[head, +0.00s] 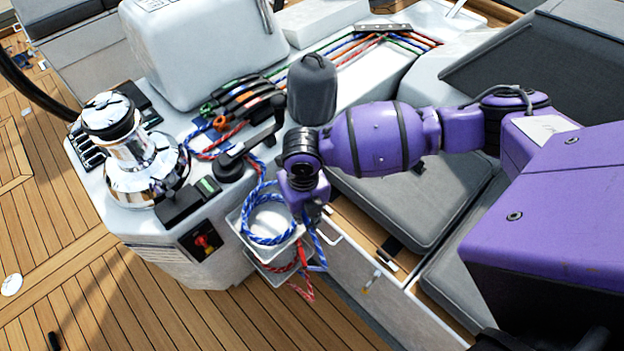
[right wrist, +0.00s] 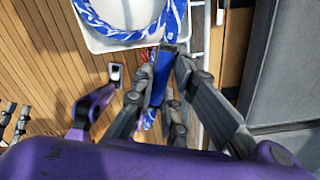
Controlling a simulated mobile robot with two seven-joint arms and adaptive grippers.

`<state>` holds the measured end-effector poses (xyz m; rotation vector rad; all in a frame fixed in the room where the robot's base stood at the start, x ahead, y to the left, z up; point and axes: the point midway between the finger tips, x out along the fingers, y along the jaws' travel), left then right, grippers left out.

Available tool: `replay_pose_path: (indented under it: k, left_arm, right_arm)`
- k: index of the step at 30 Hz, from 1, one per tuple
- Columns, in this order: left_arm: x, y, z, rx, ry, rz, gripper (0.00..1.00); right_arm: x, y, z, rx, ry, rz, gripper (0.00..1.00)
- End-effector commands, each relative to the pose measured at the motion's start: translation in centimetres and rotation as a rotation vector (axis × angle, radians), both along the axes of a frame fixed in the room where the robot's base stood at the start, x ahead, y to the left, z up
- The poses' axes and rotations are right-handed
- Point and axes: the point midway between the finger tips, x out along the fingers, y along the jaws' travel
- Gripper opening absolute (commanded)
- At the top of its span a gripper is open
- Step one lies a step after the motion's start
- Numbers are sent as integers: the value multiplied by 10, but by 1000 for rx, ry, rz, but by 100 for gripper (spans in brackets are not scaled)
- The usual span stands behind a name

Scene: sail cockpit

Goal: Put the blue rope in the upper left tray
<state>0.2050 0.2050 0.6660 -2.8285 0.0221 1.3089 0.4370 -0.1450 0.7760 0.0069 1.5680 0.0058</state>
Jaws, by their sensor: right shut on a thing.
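The blue rope (head: 266,239), blue with white flecks, lies coiled in the upper tray (head: 234,219) on the side of the cockpit console. Its coil also shows at the top of the right wrist view (right wrist: 176,18). A length of it hangs over the tray's right side. My right gripper (head: 309,212) is at that side of the tray, and its fingers are shut on a blue hanging part of the rope. Grey finger-like parts at the left edge of the right wrist view may be my left gripper (right wrist: 14,118); its state is unclear.
A lower tray (head: 268,268) sits below with red rope (head: 302,290) hanging out. A chrome winch (head: 132,150) and a black winch handle (head: 250,138) stand on the console. A grey seat cushion (head: 405,205) is to the right. Wooden deck (head: 110,290) is open at left.

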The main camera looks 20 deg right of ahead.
Motion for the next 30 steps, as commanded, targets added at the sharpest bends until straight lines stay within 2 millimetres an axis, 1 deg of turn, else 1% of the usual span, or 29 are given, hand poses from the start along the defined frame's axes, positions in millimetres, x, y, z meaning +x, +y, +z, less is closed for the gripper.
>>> replay_pose_path:
  k: [12, 13, 18, 24, 25, 28, 29, 30]
  left_arm:
    - [-1, 0, -1, 1, 1, 1, 40]
    - [-1, 0, -1, 1, 1, 1, 40]
    - [-1, 0, -1, 0, 1, 1, 40]
    - [-1, 0, -1, 0, 2, 1, 40]
    - [-1, 0, -1, 0, 2, 1, 40]
    - [-1, 0, -1, 0, 2, 1, 40]
    - [-1, 0, -1, 0, 2, 1, 40]
    - [-1, 0, -1, 0, 2, 1, 40]
  right_arm:
    - [2, 1, -2, 1, -3, 1, 0]
    - [2, 1, -2, 1, -3, 1, 14]
    - [1, 1, -2, 1, -3, 1, 35]
    - [1, 0, -2, 0, -3, 1, 35]
    - [1, 0, -2, 0, -2, 1, 37]
    - [1, 0, -2, 0, -2, 0, 50]
    - [1, 0, -2, 0, -2, 0, 53]
    - [1, 0, -2, 0, -2, 0, 53]
